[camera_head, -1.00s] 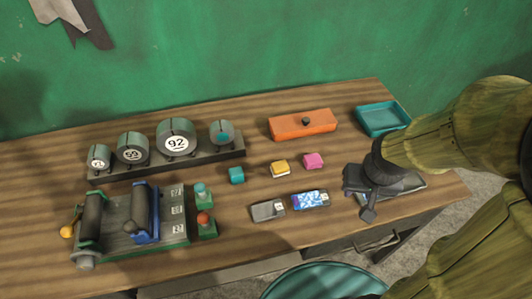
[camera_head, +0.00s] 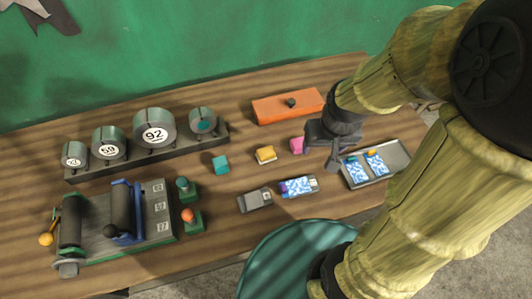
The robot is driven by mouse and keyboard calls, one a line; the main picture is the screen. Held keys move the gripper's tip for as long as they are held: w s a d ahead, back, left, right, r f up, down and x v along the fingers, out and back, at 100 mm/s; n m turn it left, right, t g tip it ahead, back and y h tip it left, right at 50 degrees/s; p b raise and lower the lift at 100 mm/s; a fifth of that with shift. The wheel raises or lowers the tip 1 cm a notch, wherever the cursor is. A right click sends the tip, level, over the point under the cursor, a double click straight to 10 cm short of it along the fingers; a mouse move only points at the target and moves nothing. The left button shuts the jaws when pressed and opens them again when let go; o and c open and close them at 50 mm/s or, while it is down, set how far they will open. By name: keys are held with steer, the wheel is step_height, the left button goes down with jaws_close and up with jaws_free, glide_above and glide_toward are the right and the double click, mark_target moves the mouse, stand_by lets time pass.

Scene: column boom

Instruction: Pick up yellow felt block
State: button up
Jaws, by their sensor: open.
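The yellow felt block (camera_head: 265,154) lies on the wooden table, between a teal block (camera_head: 221,164) on its left and a pink block (camera_head: 297,145) on its right. My gripper (camera_head: 334,160) is to the right of the yellow block, above the table and apart from it. It is open and holds nothing that I can see.
Two devices, one grey (camera_head: 254,200) and one blue-patterned (camera_head: 299,187), lie in front. A grey tray (camera_head: 400,151) with patterned items is at right. A roller machine (camera_head: 150,222) and numbered drums (camera_head: 155,130) stand at left.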

steer(key=shift+o, duration=0.9)
steer(key=w+a+f+n+g, duration=0.1)
steer(key=w+a, duration=0.3)
steer(key=w, duration=0.1)
steer(key=shift+w+a, duration=0.2)
steer(key=shift+w, duration=0.2)
steer(key=n+g, duration=0.2)
steer(key=n, duration=0.1)
glide_above(266, 152)
steer(key=f, duration=0.2)
steer(key=shift+d+r, duration=0.1)
step_height(266, 152, down, 12)
steer(key=shift+f, duration=0.15)
steer(key=shift+w+f+p, duration=0.1)
steer(key=shift+f+p, duration=0.8)
steer(key=shift+f, duration=1.7)
